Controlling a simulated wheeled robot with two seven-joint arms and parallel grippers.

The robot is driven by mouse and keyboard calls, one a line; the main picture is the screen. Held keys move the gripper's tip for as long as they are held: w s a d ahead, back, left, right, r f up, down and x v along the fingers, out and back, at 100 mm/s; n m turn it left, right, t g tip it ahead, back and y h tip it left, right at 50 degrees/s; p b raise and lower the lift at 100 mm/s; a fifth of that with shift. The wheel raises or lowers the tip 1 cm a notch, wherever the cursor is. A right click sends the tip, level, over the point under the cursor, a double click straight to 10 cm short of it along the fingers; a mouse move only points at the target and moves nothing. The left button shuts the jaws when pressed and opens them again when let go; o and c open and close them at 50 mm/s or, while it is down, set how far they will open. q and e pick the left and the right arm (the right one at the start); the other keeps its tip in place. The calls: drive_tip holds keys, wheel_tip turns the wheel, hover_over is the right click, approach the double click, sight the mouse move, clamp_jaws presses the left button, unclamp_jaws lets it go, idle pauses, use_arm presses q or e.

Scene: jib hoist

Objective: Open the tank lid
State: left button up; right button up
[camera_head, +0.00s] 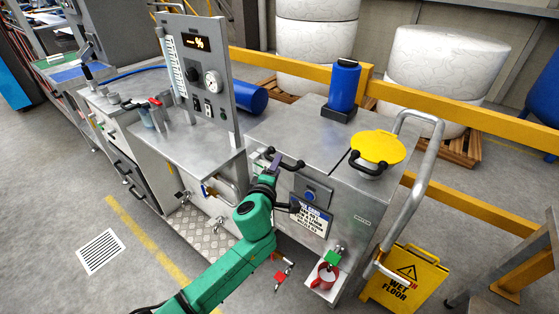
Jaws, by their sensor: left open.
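A steel tank cabinet (313,134) stands right of centre, with a flat metal top. A black bar handle (292,164) sits at the front left edge of that top. A round yellow lid (379,147) with a black handle at its front lies flat and closed over the cabinet's right part. My left gripper (272,165), on the green arm from below, is open at the cabinet's front edge, close to the black bar handle. I cannot tell whether its fingers touch or surround the handle. My right gripper is out of view.
A blue cylinder (344,86) stands on the cabinet's back. A grey control panel (201,78) rises to the left. A curved grey rail (418,190) runs along the right side.

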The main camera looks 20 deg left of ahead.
use_arm(q)
drive_tip(key=shift+w+f, duration=0.2)
drive_tip(key=shift+w, duration=1)
clamp_jaws()
drive_tip(key=shift+f, duration=0.15)
idle(0.3)
